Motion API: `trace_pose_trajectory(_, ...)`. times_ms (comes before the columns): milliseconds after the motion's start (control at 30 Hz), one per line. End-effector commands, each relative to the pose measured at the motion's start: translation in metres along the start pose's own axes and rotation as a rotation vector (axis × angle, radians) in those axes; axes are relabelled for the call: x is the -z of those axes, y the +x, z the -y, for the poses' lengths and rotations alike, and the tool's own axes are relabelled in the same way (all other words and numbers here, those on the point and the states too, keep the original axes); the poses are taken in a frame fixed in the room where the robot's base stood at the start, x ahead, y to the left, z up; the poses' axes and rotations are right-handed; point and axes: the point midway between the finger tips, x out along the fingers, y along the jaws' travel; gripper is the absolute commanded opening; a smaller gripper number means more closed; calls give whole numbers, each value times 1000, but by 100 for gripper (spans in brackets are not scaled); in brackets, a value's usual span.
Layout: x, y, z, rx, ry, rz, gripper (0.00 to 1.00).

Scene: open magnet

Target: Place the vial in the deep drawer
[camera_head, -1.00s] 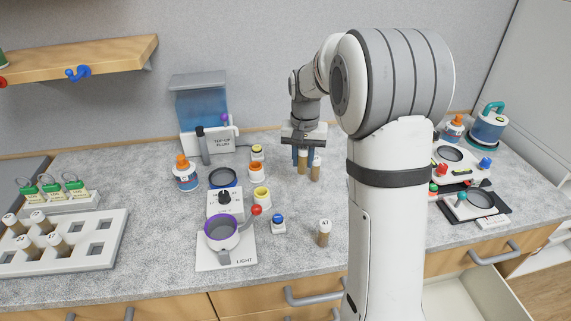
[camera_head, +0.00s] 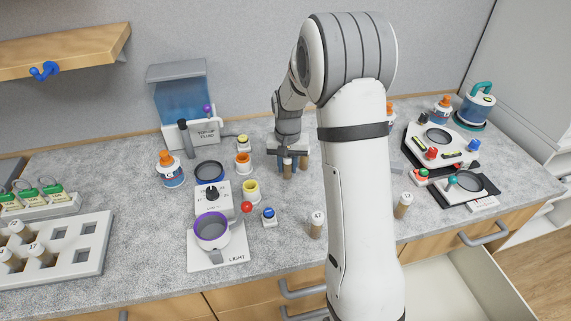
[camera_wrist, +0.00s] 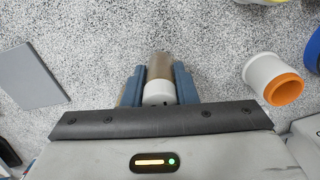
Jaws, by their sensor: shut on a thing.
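My gripper (camera_head: 289,163) is low over the back middle of the counter. In the wrist view its two blue fingers (camera_wrist: 159,88) are shut on a brown vial (camera_wrist: 158,66) with a pale cap. The same vial (camera_head: 287,170) shows under the gripper in the head view; I cannot tell whether its base touches the counter. A second brown vial (camera_head: 303,163) is close beside it, partly hidden behind the left finger in the wrist view. An open drawer (camera_head: 475,285) with a pale, empty-looking interior is at the lower right, partly hidden by my arm.
Capped vials stand at the counter's front (camera_head: 317,226) and farther right (camera_head: 403,206). A white rack (camera_head: 62,262) holds several vials at left. Instruments (camera_head: 440,146) fill the right end.

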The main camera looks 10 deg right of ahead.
Motion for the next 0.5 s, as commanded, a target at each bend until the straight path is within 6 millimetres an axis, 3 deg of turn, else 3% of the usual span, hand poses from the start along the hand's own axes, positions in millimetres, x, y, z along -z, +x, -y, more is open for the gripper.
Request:
trace_pose_trajectory(367,0,7,1,0,-1,-1,3)
trace_pose_trajectory(400,0,5,1,0,-1,-1,29)
trace_pose_trajectory(500,0,5,1,0,-1,-1,37)
